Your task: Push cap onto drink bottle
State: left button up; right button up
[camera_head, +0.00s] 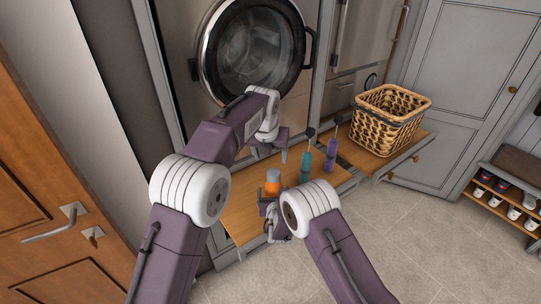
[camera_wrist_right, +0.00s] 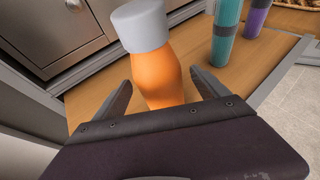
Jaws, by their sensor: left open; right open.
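An orange drink bottle (camera_head: 272,188) stands on the wooden bench top. A grey cap (camera_head: 273,174) sits on its top; I cannot tell whether it is fully seated. In the right wrist view the bottle (camera_wrist_right: 159,75) is between the two fingers of my right gripper (camera_wrist_right: 165,97), with gaps beside it, and the cap (camera_wrist_right: 141,26) is above. In the head view my right gripper (camera_head: 268,205) is low at the near side of the bottle, open. My left gripper (camera_head: 270,155) is open and empty, a little above and behind the cap.
A teal bottle (camera_head: 305,166) and a purple bottle (camera_head: 331,154) stand to the right on the bench (camera_head: 240,212). A wicker basket (camera_head: 388,116) is farther right. A round-door washing machine (camera_head: 255,55) is behind. The bench's left part is clear.

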aim_at(274, 195)
jog(key=v, duration=0.7)
